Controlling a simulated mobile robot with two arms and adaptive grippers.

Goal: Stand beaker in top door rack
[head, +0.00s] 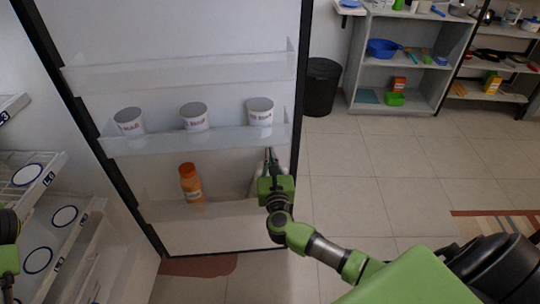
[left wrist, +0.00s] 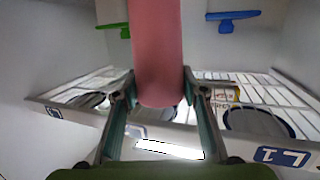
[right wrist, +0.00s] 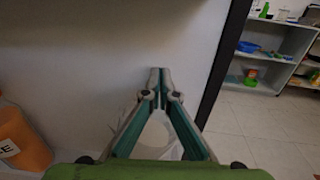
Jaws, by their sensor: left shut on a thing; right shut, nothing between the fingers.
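The fridge door stands open in the head view. Its top rack (head: 180,72) is a clear, empty shelf. My left gripper (left wrist: 160,85) is shut on a long, smooth pink cylinder (left wrist: 157,45) in the left wrist view. I cannot tell for sure whether this is the beaker. Its upper part runs out of the picture. Only a bit of my left arm shows at the head view's left edge. My right gripper (head: 268,155) is shut and empty at the door's right side, below the middle rack; its closed tips also show in the right wrist view (right wrist: 160,75).
The middle door rack (head: 160,143) holds three labelled white cups (head: 194,117). The bottom rack (head: 230,208) holds an orange bottle (head: 191,184) and something pale behind my right gripper. Fridge shelves with L-labels (left wrist: 280,156) lie left. A bin (head: 321,87) stands beyond the door.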

